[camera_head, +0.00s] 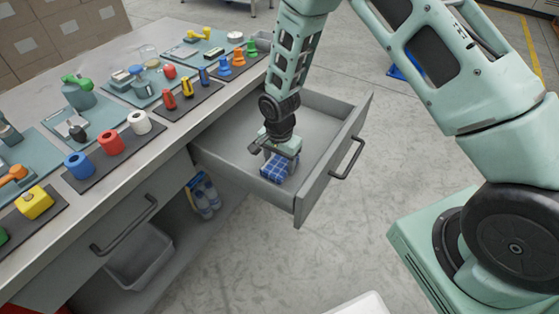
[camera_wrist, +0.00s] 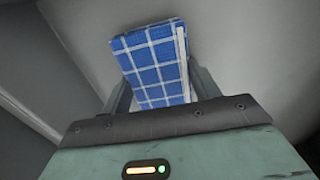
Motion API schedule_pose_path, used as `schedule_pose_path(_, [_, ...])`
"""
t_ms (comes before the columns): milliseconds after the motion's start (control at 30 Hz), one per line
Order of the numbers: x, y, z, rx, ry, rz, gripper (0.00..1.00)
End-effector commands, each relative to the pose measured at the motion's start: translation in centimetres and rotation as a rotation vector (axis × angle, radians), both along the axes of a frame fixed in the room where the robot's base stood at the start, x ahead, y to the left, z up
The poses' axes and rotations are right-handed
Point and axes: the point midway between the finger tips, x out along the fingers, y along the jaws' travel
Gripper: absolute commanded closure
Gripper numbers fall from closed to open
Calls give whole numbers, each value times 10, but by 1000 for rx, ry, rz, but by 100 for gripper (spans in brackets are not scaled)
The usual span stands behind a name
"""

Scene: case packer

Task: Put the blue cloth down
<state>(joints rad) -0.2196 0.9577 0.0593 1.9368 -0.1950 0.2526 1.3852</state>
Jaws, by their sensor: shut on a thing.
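The blue cloth (camera_head: 275,169) is folded, with a white check pattern. It shows in the open drawer (camera_head: 233,171), near the drawer's front left part. My gripper (camera_head: 272,156) is shut on it from above. In the wrist view the cloth (camera_wrist: 152,62) stands out between the two fingers of my gripper (camera_wrist: 160,100), with the grey drawer surface behind it. I cannot tell whether the cloth touches the drawer floor. The rest of the drawer looks empty.
The workbench (camera_head: 172,139) beside the drawer carries tools, tape rolls and coloured parts on mats. A grey bin (camera_head: 140,258) and bottles (camera_head: 206,195) stand on the shelf below. The drawer's handle (camera_head: 349,159) faces right. Open floor lies in front of it.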

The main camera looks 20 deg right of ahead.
Motion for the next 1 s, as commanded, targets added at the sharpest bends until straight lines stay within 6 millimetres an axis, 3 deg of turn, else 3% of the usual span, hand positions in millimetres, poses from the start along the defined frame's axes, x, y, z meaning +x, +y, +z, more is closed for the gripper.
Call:
schedule_pose_path(33, [0,0,-2,0,0,1,36])
schedule_pose_path(100, [0,0,-1,0,0,1,17])
schedule_pose_path(367, [0,0,-1,-1,1,0,17])
schedule_pose_path(533, [0,0,9,-1,-1,-1,17])
schedule_pose_path(1000, [0,0,99,0,-2,0,17])
